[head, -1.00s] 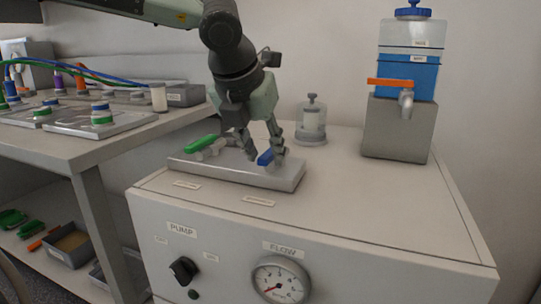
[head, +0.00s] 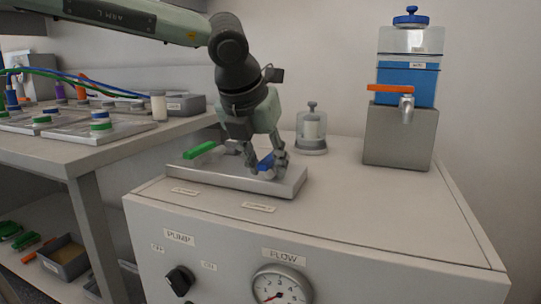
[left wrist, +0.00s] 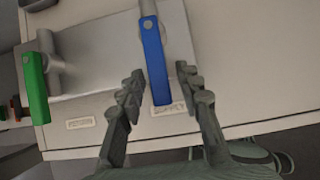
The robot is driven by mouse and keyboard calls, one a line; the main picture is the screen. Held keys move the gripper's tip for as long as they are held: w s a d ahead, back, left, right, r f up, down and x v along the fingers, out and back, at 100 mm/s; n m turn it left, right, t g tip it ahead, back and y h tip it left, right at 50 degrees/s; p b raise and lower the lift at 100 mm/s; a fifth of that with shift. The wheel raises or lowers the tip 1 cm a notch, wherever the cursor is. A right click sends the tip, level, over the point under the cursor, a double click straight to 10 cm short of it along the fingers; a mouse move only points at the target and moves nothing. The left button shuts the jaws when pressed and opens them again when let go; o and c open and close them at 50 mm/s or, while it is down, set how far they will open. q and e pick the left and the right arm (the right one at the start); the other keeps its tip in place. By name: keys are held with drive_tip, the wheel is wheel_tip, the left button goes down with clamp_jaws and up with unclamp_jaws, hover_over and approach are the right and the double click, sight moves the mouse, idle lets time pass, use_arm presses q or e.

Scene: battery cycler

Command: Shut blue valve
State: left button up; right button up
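The blue valve handle (head: 265,163) sits at the right end of a metal manifold block (head: 232,177) on top of the white cabinet. In the left wrist view the blue handle (left wrist: 154,62) lies lengthwise between my two fingers. My left gripper (head: 270,166) is open around it, and it also shows in the left wrist view (left wrist: 162,84) with a gap on each side of the handle. The green valve handle (head: 200,150) is on the same block, to the left, and shows in the left wrist view (left wrist: 34,88). My right gripper is not in view.
A small glass jar (head: 312,130) stands behind the block. A blue-filled tank with an orange tap lever (head: 390,88) stands at the back right. The pump knob (head: 180,279) and flow gauge (head: 281,287) are on the cabinet front. The right cabinet top is clear.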

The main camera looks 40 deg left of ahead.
use_arm(q)
drive_tip(key=c, duration=0.3)
